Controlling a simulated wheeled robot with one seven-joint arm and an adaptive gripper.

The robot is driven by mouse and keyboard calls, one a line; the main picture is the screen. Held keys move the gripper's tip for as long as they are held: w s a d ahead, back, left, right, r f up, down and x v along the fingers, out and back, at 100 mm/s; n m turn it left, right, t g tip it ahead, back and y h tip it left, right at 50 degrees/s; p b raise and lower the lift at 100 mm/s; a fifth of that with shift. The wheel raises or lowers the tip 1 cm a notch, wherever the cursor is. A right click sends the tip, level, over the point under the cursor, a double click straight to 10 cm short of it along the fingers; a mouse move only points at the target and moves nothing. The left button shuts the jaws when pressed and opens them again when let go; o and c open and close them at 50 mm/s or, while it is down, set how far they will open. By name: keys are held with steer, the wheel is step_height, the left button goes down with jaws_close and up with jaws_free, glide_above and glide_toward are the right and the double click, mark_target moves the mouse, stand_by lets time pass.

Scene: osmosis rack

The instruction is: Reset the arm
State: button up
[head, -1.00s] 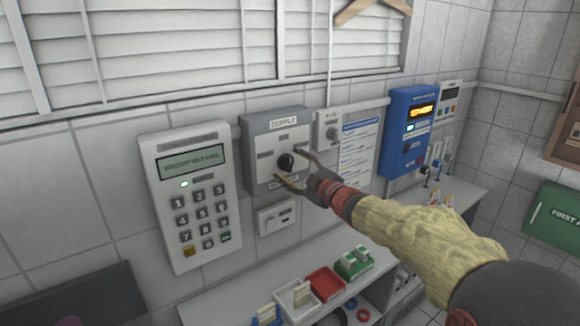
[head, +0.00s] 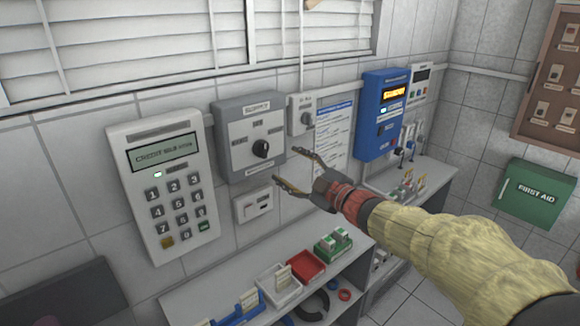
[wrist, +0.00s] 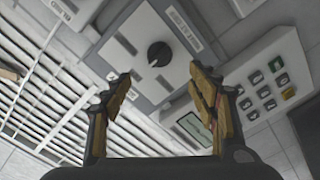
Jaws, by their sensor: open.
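My gripper (head: 296,168) is open and empty. In the head view it is in front of the wall, to the right of the grey supply box (head: 229,167) and apart from it. The box carries a round black knob (head: 261,148) on its front. In the wrist view the gripper's two fingers (wrist: 163,98) are spread wide, with the grey box (wrist: 146,28) and its knob (wrist: 158,54) beyond and between them. Nothing is held. My arm comes in from the lower right.
A white keypad panel (head: 143,214) hangs left of the box, and a blue unit (head: 368,125) hangs to the right. Below, a shelf carries a red tray (head: 306,264), a white tray (head: 285,295) and green-white boxes (head: 333,243). A green first aid box (head: 536,194) is at right.

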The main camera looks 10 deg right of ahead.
steer(key=d+f+m+g+h, duration=0.1)
steer(key=d+f+m+h, duration=0.65)
steer(key=d+f, duration=0.3)
steer(key=s+d+f+m+g+h, duration=0.45)
steer(key=s+d, duration=0.25)
steer(key=s, duration=0.3)
steer(key=s+f+m+g, duration=0.3)
steer(key=s+m+g, duration=0.1)
steer(key=s, duration=1.3)
steer(key=s+a+r+y, duration=0.1)
steer(key=s+a+r, duration=0.1)
steer(key=s, duration=0.4)
steer(key=s+a+r+m+y, duration=0.1)
steer(key=s+a+r, duration=0.1)
steer(key=s+a, duration=0.2)
steer(key=shift+s+a, duration=0.2)
steer(key=shift+s, duration=0.7)
steer(key=shift+r, duration=0.1)
